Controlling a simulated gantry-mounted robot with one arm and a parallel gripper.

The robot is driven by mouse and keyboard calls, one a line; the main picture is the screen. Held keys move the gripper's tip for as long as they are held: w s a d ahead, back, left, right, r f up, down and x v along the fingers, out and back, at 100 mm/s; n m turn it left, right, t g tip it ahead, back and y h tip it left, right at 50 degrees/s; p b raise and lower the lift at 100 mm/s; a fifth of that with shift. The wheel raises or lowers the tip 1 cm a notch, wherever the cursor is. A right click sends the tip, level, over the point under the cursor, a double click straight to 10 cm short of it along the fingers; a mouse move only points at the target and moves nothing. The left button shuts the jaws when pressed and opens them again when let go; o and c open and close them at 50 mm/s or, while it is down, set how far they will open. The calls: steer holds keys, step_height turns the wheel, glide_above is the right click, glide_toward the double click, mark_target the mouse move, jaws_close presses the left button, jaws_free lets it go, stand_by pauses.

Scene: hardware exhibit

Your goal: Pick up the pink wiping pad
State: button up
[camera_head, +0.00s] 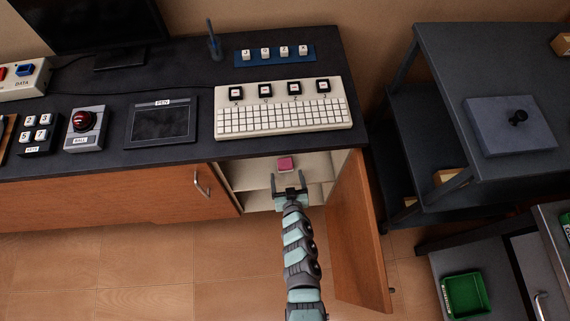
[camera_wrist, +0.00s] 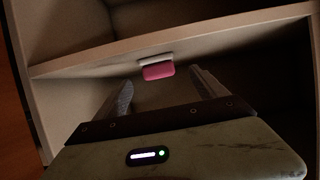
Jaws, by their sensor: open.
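The pink wiping pad (camera_head: 286,164) lies on a shelf inside the open cabinet under the desk. My gripper (camera_head: 288,178) is open and empty, just in front of the pad in the head view. In the wrist view its two fingers (camera_wrist: 165,80) point toward the shelf, with the pad between their tips in the picture. I cannot tell the exact distance between the fingers and the pad.
The cabinet shelf (camera_wrist: 215,45) has dark space above and below it. The open wooden door (camera_head: 356,235) stands right of my arm, and a closed door (camera_head: 150,198) is on the left. The desk top (camera_head: 190,85) with a keyboard (camera_head: 283,119) overhangs the opening.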

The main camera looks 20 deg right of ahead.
mark_target(286, 168)
steer(key=b+x, duration=0.1)
steer(key=x, duration=0.1)
steer(key=b+x, duration=0.1)
steer(key=x, duration=0.1)
steer(key=b+x, duration=0.1)
steer(key=x, duration=0.2)
steer(key=shift+w+d+r, duration=0.15)
steer(key=shift+d+r, duration=0.05)
steer(key=shift+r, duration=0.05)
steer(key=shift+c, duration=0.3)
steer(key=c, duration=1.4)
